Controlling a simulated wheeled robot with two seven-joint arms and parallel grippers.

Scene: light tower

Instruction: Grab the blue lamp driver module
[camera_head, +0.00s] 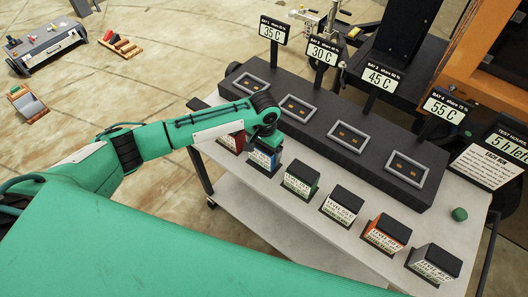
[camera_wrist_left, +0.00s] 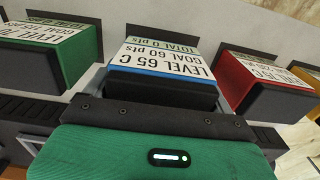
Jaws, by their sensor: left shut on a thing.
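The fingers are mostly hidden in both views. The module appears to be still in its place in the row. My right gripper is not in view.
A red module (camera_wrist_left: 262,80) and a green module (camera_wrist_left: 60,50) stand close on either side. More modules, including an orange one (camera_head: 387,232), continue the row. Behind is a dark block (camera_head: 320,125) with framed bays and temperature signs. A green ball (camera_head: 459,214) lies at the right.

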